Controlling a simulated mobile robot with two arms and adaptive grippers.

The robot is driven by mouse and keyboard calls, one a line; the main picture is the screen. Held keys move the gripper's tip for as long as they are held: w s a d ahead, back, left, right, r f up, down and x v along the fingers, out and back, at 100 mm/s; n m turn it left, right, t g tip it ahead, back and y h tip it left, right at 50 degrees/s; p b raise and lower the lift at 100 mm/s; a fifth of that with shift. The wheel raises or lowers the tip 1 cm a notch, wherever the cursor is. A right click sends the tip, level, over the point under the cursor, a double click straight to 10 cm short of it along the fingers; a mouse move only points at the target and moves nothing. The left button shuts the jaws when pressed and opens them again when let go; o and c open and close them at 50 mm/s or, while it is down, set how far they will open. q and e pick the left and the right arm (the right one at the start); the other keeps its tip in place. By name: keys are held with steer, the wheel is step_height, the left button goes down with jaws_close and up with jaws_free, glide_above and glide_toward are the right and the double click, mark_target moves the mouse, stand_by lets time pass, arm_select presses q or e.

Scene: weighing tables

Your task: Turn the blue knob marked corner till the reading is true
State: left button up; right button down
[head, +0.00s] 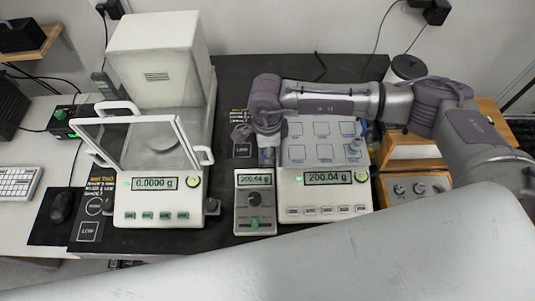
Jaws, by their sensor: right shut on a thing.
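My right gripper (266,157) points down at the back end of a small grey control box (242,221). It is shut on what appears to be the blue knob, which the fingers hide almost wholly; its marking cannot be read. The box's display (254,180) reads about 200.04 g. A black knob (253,198) and a green control (255,224) sit below that display. The white balance (325,199) to the right of the box also reads about 200.04 g on its display (336,178). My left gripper is not in view.
Another balance (157,204) with a tilted glass shield (130,145) stands at the left and reads 0.0000 g. A wooden-cased unit with knobs (418,189) stands at the right. A mouse (62,207) and keyboard (18,183) lie far left. My arm covers the back right.

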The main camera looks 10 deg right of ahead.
steer(key=shift+f+n+b, duration=0.2)
steer(key=shift+n+b, duration=0.6)
steer(key=shift+r+n, duration=0.2)
steer(key=shift+n, duration=0.1)
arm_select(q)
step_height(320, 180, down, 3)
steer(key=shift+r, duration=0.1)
arm_select(e)
steer(key=c, duration=1.1)
jaws_free()
steer(key=shift+o, duration=0.2)
step_height(320, 180, up, 12)
